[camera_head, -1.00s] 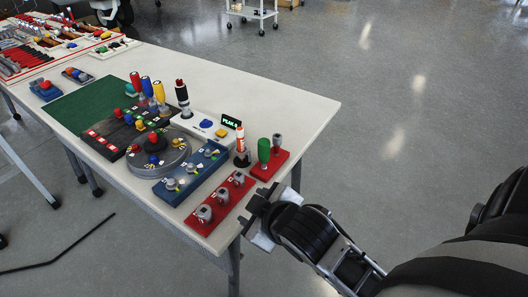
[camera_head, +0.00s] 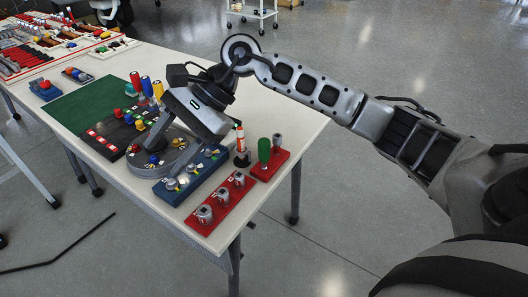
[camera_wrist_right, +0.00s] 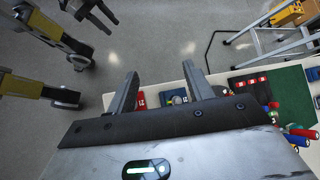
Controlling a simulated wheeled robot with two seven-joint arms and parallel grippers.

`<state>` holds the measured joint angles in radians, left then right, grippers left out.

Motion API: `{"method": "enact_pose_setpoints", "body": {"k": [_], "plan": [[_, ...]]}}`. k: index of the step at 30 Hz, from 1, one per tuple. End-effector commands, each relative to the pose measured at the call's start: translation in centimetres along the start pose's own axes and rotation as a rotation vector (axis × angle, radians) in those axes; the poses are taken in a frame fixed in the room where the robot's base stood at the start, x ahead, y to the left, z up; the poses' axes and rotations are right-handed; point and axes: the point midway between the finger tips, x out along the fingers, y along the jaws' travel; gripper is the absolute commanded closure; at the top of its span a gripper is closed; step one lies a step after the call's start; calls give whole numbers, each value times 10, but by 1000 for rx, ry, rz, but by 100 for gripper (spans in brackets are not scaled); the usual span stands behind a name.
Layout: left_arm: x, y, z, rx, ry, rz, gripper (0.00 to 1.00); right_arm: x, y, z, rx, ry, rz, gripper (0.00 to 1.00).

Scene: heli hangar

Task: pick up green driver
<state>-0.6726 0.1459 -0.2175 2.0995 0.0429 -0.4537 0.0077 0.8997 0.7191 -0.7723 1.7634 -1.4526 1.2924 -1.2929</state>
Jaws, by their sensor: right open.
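The green driver (camera_head: 264,150) stands upright, its green handle up, in a red holder (camera_head: 271,166) near the table's right end. Beside it in the same holder is a grey-topped tool (camera_head: 277,141). My right gripper (camera_head: 150,140) is over the table, to the left of the green driver and above the round grey base and blue block. In the right wrist view its two fingers (camera_wrist_right: 163,90) are apart with nothing held between them. I cannot make out the green driver in that view.
A red block with grey sockets (camera_head: 221,199) lies at the table's front edge. An orange-and-white tool (camera_head: 240,143) stands just left of the green driver. A blue block with knobs (camera_head: 177,185) and a green mat (camera_head: 85,100) lie further left. The table's right corner is bare.

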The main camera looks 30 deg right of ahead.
Motion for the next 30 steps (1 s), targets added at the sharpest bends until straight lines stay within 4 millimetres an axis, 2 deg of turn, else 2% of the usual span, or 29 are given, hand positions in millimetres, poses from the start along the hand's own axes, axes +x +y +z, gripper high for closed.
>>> {"method": "enact_pose_setpoints", "body": {"k": [1,3,4,7,9,11,14,24,30], "plan": [[0,0,0,0,0,0,64,-27,2,-30,-73,166,83,48],[0,0,0,0,0,0,64,-64,11,-64,-129,352,210,48],[0,0,0,0,0,0,64,-80,14,-76,-143,417,258,48],[0,0,0,0,0,0,64,-128,25,-100,-153,576,391,48],[0,0,0,0,0,0,64,-150,30,-108,-147,641,453,48],[0,0,0,1,0,0,64,-162,34,-112,-141,672,487,48],[0,0,-1,1,0,0,64,-162,41,-120,-135,690,513,48],[-2,0,-2,7,-4,-3,64,-116,70,-164,-135,687,514,48],[-2,-1,1,9,-13,-5,64,-100,78,-179,-138,687,510,48]]}}
